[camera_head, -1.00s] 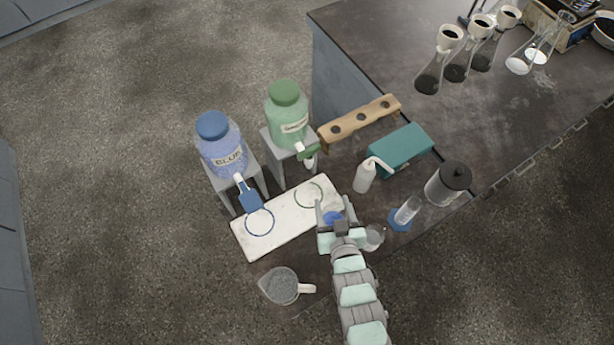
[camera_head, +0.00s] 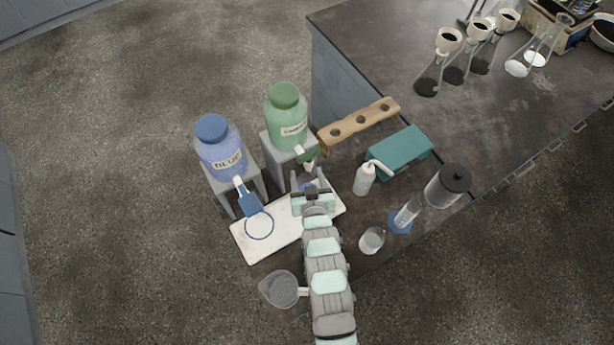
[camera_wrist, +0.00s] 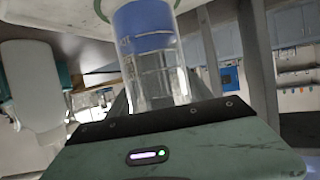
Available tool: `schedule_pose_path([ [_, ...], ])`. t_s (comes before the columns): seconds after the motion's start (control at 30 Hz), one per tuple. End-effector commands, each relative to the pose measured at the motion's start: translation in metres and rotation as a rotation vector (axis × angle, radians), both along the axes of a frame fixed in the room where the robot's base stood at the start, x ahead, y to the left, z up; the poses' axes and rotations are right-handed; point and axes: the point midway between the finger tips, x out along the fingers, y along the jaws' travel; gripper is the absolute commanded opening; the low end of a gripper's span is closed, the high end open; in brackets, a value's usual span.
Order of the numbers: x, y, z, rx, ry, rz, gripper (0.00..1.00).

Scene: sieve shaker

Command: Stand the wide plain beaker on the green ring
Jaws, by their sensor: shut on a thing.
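In the head view the held beaker is mostly hidden by my gripper, with a little blue showing. My gripper is over the right part of the white board, below the green bottle's spout. The green ring is hidden there behind my gripper and the beaker. I cannot tell whether the beaker touches the board. Another clear beaker (camera_head: 371,241) stands on the bench to the right.
The white board (camera_head: 250,246) carries a blue ring (camera_head: 259,226) at left. A blue bottle (camera_head: 220,148) and a green bottle (camera_head: 287,120) stand on risers behind it. A white wash bottle (camera_head: 364,180) is close on the right. A handled jug (camera_head: 280,289) stands in front.

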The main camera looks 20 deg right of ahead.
Motion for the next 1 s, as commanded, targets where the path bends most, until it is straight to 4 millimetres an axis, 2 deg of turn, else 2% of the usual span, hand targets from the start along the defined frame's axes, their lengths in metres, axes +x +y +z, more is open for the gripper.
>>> schedule_pose_path([
  [0.07,-0.0003,-0.0001,-0.0074,0.001,0.002,0.0,0.1],
  [0.43,0.0001,-0.0003,-0.0106,-0.001,-0.002,0.0,0.1],
  [0.47,0.0,-0.0003,-0.0097,-0.002,-0.003,0.0,0.61],
  [0.7,-0.0001,-0.0003,-0.0096,-0.001,-0.002,0.0,0.8],
  [1.0,-0.0002,-0.0004,-0.0065,-0.001,-0.002,0.0,0.8],
])
